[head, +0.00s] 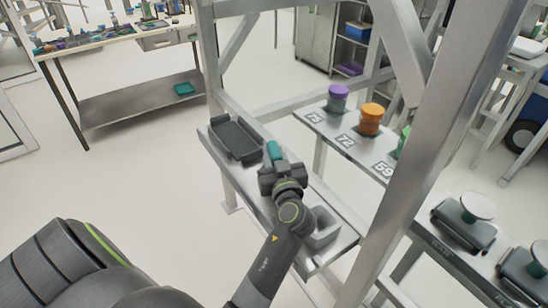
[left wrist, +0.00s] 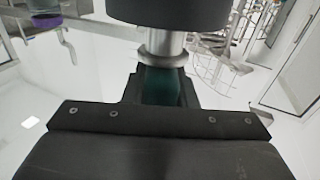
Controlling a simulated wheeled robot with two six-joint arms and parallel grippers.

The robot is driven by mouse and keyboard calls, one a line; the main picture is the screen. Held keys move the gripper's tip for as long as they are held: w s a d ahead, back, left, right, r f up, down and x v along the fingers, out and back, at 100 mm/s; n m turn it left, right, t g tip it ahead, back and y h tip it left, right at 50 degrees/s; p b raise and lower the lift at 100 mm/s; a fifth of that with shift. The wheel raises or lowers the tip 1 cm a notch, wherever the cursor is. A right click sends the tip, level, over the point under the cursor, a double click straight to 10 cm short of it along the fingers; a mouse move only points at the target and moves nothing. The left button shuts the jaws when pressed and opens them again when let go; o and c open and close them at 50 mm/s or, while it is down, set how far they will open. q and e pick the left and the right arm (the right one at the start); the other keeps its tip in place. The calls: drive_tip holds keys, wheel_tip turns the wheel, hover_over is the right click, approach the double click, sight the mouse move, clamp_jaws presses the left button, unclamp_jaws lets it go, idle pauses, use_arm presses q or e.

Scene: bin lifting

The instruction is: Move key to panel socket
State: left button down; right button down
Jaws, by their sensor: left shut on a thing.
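A teal piece (head: 274,150), which I take to be the key, is held in my left gripper (head: 276,164) above the grey metal shelf (head: 221,150). In the left wrist view the teal part (left wrist: 165,88) sits between the dark jaws, below a silver collar (left wrist: 166,52) and a wide black cylinder (left wrist: 167,12). The jaws are shut on it. I cannot make out a panel socket for certain. My right gripper is not in view.
A dark tray (head: 235,143) stands at the shelf's far left end, and a grey open box (head: 324,228) at its near right end. Upright metal posts (head: 430,150) flank the shelf. Purple (head: 338,98) and orange (head: 370,119) jars stand on a numbered shelf behind.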

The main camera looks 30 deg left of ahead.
use_arm(q)
drive_tip(key=shift+s+f+g, duration=0.15)
drive_tip(key=shift+f+g, duration=0.15)
drive_tip(key=shift+f, duration=0.85)
drive_tip(key=c, duration=1.1)
unclamp_jaws()
drive_tip(key=shift+o, duration=0.3)
drive_tip(key=o, duration=0.5)
drive_tip(key=shift+w+r+p, duration=0.2)
drive_tip(key=shift+r+p, duration=0.3)
drive_tip(key=shift+r, duration=0.1)
drive_tip(key=shift+w+r+p, duration=0.15)
drive_tip(key=shift+r+p, duration=0.3)
drive_tip(key=shift+r, duration=0.15)
wheel_tip(320, 180, up, 2)
drive_tip(key=shift+s+r+p, duration=0.1)
drive_tip(key=shift+r+p, duration=0.1)
drive_tip(key=shift+p, duration=0.45)
drive_tip(key=shift+r+p, duration=1.55)
drive_tip(key=shift+r, duration=0.85)
